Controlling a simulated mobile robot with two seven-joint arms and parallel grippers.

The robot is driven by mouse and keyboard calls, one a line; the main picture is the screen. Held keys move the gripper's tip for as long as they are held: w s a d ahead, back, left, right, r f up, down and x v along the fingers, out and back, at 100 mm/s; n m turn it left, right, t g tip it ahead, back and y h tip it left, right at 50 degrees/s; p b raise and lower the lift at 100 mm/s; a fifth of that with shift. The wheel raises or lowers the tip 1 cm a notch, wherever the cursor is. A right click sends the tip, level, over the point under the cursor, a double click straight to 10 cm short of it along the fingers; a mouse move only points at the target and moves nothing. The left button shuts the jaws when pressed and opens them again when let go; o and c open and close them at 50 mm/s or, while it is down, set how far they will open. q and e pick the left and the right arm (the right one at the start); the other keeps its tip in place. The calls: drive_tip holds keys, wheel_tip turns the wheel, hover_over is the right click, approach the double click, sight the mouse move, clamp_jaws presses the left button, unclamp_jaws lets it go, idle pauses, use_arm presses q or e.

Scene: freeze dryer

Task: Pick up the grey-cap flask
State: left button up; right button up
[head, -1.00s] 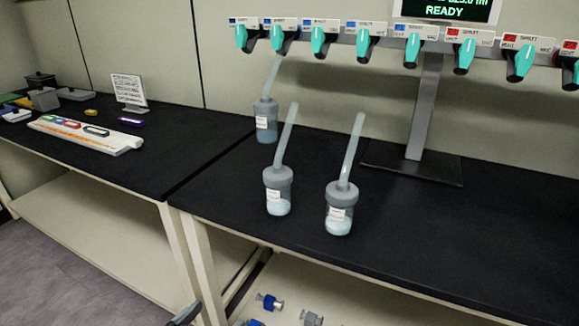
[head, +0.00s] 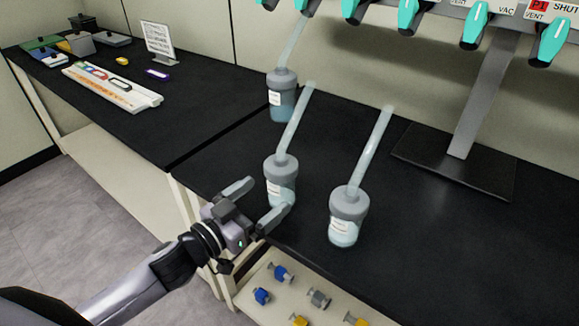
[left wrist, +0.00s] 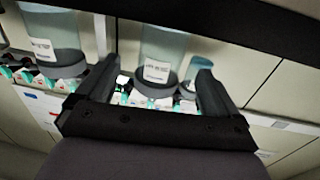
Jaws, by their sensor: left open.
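Three clear flasks with grey caps and slanted tubes stand upright on the black bench. The middle flask (head: 281,168) is in front of my left gripper (head: 272,194). A second flask (head: 348,206) stands to its right, and a third flask (head: 282,100) stands farther back. My left gripper is open, its fingers reaching toward the middle flask, one on each side near its lower body. In the left wrist view, which is upside down, the middle flask (left wrist: 163,45) shows between the fingers (left wrist: 157,62). Contact cannot be told. My right gripper is not in view.
A manifold with teal valve handles (head: 474,25) hangs above the bench on a grey stand (head: 482,100). A lower shelf holds blue, grey and yellow fittings (head: 319,298). The left bench has a white rack (head: 112,88) and a sign (head: 158,40).

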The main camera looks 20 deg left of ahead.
sight(283, 180)
use_arm(q)
drive_tip(key=shift+p+x, duration=0.5)
drive_tip(key=shift+x, duration=2.9)
drive_tip(key=shift+r, duration=0.1)
drive_tip(key=c, duration=1.5)
drive_tip(key=shift+r, duration=0.1)
